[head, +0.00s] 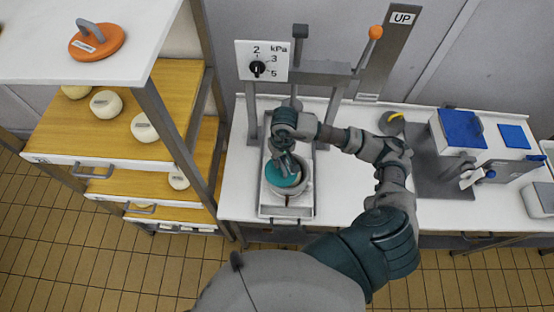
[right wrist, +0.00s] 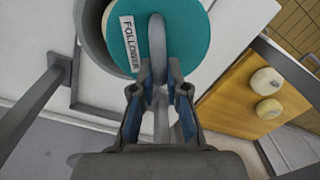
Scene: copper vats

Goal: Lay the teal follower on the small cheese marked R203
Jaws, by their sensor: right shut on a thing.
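The teal follower (head: 282,175) is a round disc with an upright grey handle; its white FOLLOWER label shows in the right wrist view (right wrist: 185,40). My right gripper (head: 285,163) is shut on that handle. The disc is at the mouth of a pale grey round mould (head: 302,193), whose wall also shows in the right wrist view (right wrist: 90,35). I cannot tell whether the disc touches anything below. The mould's inside is hidden, and I cannot read a cheese marked R203 anywhere. My left gripper is not in view.
The mould stands in a tray (head: 284,212) under the press frame (head: 325,68). A dial panel (head: 262,60) is behind. Wooden shelves at left hold several pale cheeses (head: 107,103) with tiny labels. An orange disc (head: 98,44) lies on the white top. Blue-lidded equipment (head: 460,128) stands right.

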